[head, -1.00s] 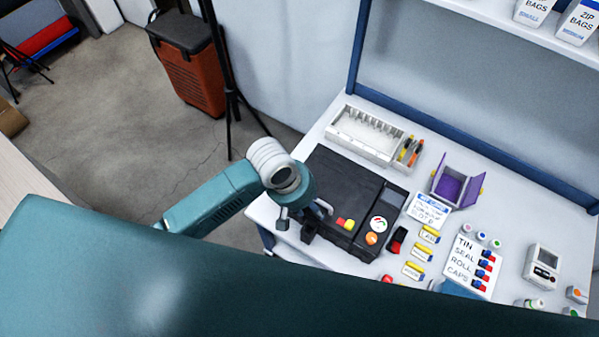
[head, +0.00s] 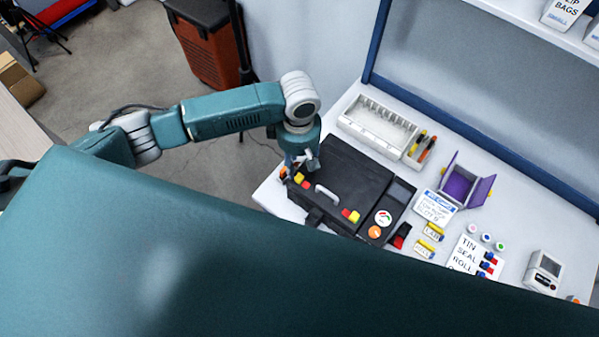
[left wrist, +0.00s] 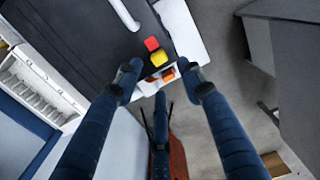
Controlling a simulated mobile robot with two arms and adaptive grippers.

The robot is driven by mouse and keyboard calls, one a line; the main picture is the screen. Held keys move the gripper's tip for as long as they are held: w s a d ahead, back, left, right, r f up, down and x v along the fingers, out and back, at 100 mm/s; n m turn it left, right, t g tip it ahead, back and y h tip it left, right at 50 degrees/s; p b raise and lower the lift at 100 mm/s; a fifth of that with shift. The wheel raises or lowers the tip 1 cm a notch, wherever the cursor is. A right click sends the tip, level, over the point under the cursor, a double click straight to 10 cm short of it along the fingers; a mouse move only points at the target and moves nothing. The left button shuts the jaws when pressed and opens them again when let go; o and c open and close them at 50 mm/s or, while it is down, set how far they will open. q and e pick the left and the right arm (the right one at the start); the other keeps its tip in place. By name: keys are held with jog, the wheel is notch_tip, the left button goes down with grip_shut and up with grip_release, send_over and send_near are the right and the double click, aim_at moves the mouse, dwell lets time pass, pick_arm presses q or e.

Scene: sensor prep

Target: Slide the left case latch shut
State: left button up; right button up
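The black case (head: 345,172) lies closed on the white bench, with a pale handle (head: 327,194) on its front part. The left case latch (head: 302,181) shows as a yellow piece beside a red piece; it also shows in the left wrist view (left wrist: 157,54). I cannot tell whether it is slid shut. A similar right latch (head: 350,215) sits beyond the handle. My left gripper (head: 301,163) hangs at the case's left edge, close to the left latch. In the left wrist view its fingers (left wrist: 162,82) are spread and empty, with the latch just past them. My right gripper is not in view.
A white slotted tray (head: 372,125) stands behind the case, and a purple open box (head: 462,185) stands to the right. An orange object (left wrist: 168,74) lies beside the case near the fingers. My teal body hides the bench's front.

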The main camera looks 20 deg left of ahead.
aim_at(299, 177)
pick_arm(q)
notch_tip(299, 177, down, 8)
jog(key=shift+r, duration=0.25)
grip_shut()
